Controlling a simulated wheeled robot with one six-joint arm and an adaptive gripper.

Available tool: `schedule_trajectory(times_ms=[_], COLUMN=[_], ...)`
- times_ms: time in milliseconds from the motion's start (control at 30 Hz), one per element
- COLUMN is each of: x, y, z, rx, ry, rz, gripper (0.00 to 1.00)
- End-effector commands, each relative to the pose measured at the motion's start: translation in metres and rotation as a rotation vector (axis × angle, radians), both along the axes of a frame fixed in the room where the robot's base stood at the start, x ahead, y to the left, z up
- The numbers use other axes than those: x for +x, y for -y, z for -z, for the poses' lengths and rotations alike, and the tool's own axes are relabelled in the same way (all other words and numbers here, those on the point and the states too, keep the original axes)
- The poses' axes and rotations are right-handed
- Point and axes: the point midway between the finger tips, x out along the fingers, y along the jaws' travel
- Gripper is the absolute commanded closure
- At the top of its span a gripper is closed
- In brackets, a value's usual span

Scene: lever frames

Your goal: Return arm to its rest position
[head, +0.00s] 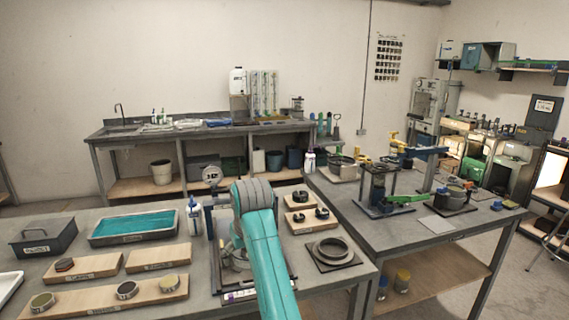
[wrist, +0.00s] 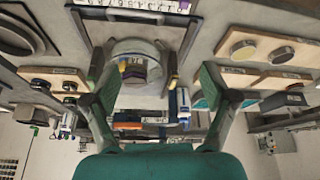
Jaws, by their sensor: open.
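My teal arm (head: 265,250) reaches over the near workbench in the head view and bends down at its far end. My gripper is hidden behind the arm there. In the wrist view my gripper (wrist: 155,88) is open, its two green-padded fingers wide apart with nothing held between them. Beyond the fingers is a grey fixture (wrist: 122,48) with a rounded body inside a frame.
A second bench (head: 430,238) stands to the right. The air above the near bench is mostly free.

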Motion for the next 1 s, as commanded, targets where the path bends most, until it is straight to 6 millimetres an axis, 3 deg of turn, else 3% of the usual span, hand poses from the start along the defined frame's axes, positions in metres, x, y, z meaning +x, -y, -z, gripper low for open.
schedule_trajectory(times_ms=[333, 567, 767, 1000], x=[-0.001, -0.004, -0.012, -0.041], y=[0.008, 0.020, 0.036, 0.071], z=[0.029, 0.067, 0.114, 0.197], rx=[0.008, 0.020, 0.033, 0.060], ry=[0.020, 0.045, 0.078, 0.150], rz=[0.012, 0.030, 0.052, 0.095], gripper=[0.15, 0.15, 0.15, 0.15])
